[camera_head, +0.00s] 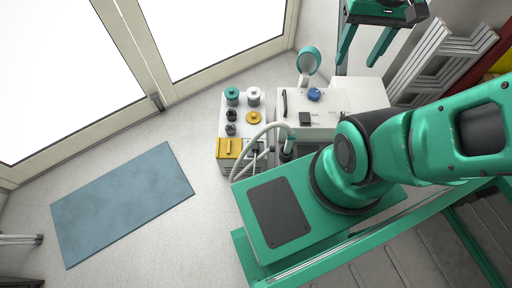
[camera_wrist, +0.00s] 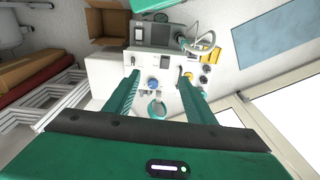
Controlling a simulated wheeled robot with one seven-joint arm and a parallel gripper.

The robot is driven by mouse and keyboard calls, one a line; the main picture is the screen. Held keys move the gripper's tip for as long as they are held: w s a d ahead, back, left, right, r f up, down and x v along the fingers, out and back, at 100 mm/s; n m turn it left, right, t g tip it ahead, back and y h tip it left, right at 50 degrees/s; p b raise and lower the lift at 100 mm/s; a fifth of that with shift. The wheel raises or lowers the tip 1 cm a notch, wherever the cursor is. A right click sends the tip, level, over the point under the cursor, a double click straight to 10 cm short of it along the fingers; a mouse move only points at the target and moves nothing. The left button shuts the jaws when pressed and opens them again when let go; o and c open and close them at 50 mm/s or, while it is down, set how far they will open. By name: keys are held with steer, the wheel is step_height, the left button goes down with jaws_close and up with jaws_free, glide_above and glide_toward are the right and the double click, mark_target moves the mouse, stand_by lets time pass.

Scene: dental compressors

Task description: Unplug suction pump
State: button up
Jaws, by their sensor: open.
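My gripper (camera_head: 364,45) is at the top right of the head view, raised above the floor, with its two green fingers apart and nothing between them. In the wrist view my gripper (camera_wrist: 160,78) is also open. A white machine (camera_head: 350,95) with a blue knob (camera_head: 314,94) and a black handle stands below and left of the gripper in the head view. The same blue knob (camera_wrist: 154,85) shows between the fingers in the wrist view, apart from them. I cannot tell which unit is the suction pump, and I make out no plug or socket clearly.
A smaller unit with jars and a yellow front (camera_head: 229,148) stands beside the white machine; a pale hose (camera_head: 257,136) loops in front. A blue-grey mat (camera_head: 122,203) lies on open floor at left. White frames (camera_head: 425,62) lean at right. An open cardboard box (camera_wrist: 107,24) shows in the wrist view.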

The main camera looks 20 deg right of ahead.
steer(key=w+a+f+n+t, duration=0.1)
steer(key=w+a+f+n, duration=0.1)
steer(key=w+a, duration=0.5)
steer(key=w+a+f+n+t, duration=0.15)
steer(key=w+a, duration=0.25)
steer(key=w, duration=0.7)
steer(key=w+a+f, duration=0.3)
steer(key=w+f, duration=0.5)
steer(key=f, duration=0.5)
steer(key=m+g, duration=0.3)
glide_above(256, 146)
step_height(256, 146, down, 43)
steer(key=shift+a+f, duration=0.1)
steer(key=shift+a, duration=0.05)
steer(key=shift+f, duration=4.4)
